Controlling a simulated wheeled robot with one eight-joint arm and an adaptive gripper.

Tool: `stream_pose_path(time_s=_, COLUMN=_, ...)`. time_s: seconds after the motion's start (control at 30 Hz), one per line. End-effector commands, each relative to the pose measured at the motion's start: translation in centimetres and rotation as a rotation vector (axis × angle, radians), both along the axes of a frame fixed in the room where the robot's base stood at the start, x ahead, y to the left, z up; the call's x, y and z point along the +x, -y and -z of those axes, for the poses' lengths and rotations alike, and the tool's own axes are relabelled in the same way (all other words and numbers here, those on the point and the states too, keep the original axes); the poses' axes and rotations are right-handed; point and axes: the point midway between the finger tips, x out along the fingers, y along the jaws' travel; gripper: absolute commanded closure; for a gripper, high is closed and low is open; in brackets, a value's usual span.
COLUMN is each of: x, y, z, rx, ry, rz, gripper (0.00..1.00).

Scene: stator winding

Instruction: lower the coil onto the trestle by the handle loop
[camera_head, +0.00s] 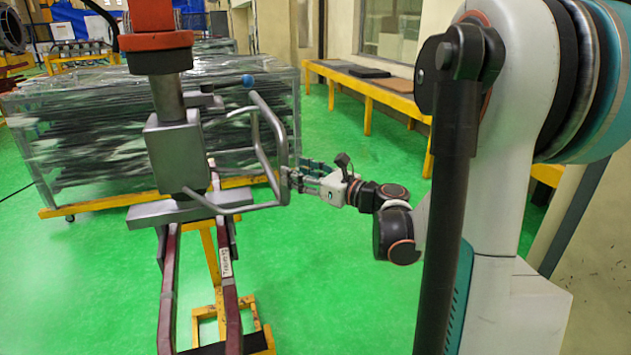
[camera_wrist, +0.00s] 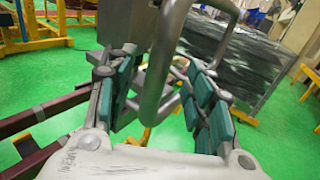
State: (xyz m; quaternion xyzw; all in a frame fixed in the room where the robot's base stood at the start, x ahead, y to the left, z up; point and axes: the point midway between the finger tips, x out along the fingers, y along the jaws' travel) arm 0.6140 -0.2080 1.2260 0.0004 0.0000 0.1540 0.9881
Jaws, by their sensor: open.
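The coil (camera_head: 229,300) is a pair of long maroon bars with a white label, hanging below a grey lifting device (camera_head: 174,150). It also shows at left in the wrist view (camera_wrist: 40,112). The grey tubular handle loop (camera_head: 270,140) sticks out to the right of the device. My gripper (camera_head: 298,177) is at the loop's right side, open. In the wrist view, the loop's bar (camera_wrist: 160,65) passes between my green-padded fingers (camera_wrist: 163,95). The yellow trestle (camera_head: 262,340) stands under the coil, partly cut off by the lower edge; I cannot tell if they touch.
A wrapped stack of dark bars (camera_head: 90,135) on a yellow wheeled base stands behind the device. A long yellow bench (camera_head: 368,90) runs along the right wall. The green floor (camera_head: 330,280) right of the trestle is clear.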

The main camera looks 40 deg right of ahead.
Motion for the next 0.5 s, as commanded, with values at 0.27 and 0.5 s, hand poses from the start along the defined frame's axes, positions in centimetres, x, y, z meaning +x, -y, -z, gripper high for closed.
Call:
stream_pose_path(time_s=0.27, x=3.9, y=-1.3, z=0.1, rx=-0.001, ry=0.000, rz=-0.002, gripper=0.52)
stream_pose_path(time_s=0.5, x=5.1, y=-1.7, z=0.0, rx=-0.001, ry=0.000, rz=-0.001, gripper=0.52)
